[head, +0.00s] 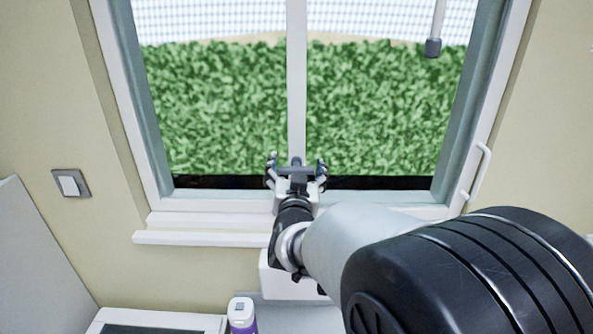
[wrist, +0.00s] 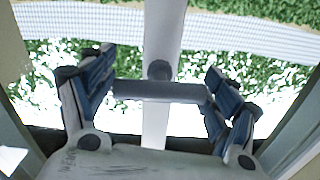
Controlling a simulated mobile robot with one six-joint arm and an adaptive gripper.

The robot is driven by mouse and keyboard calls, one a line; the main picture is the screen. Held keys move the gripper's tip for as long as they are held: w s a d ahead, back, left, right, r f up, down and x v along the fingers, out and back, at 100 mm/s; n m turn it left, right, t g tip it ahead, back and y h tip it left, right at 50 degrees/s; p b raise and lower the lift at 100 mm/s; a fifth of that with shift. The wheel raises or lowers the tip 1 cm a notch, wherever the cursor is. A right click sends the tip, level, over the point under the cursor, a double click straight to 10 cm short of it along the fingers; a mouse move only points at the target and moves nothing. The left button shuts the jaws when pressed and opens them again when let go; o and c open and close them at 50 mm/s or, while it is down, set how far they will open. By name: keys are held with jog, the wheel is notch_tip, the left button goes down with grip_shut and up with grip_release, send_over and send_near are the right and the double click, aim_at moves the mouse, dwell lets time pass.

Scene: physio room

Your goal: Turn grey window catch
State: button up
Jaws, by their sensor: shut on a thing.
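The grey window catch (wrist: 158,91) is on the white middle bar of the window (wrist: 163,30). In the wrist view its lever lies crosswise, roughly level, below a round grey pivot. My gripper (wrist: 160,82) has one finger at each end of the lever, with blue-grey pads against it, and is shut on the catch. In the head view my gripper (head: 297,170) is at the foot of the middle bar, and the catch (head: 297,162) shows small between the fingers. The lever's ends are partly hidden by the fingers.
A white sill (head: 200,238) runs below the window. A white handle (head: 478,172) is on the frame's right side. A light switch (head: 71,183) is on the left wall. A white-capped purple bottle (head: 241,313) stands below the sill. A grey-tipped rod (head: 433,47) hangs top right.

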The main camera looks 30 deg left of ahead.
jog(key=o, duration=1)
jog(key=shift+s, duration=0.1)
jog(key=v, duration=1.2)
jog(key=shift+r, duration=0.1)
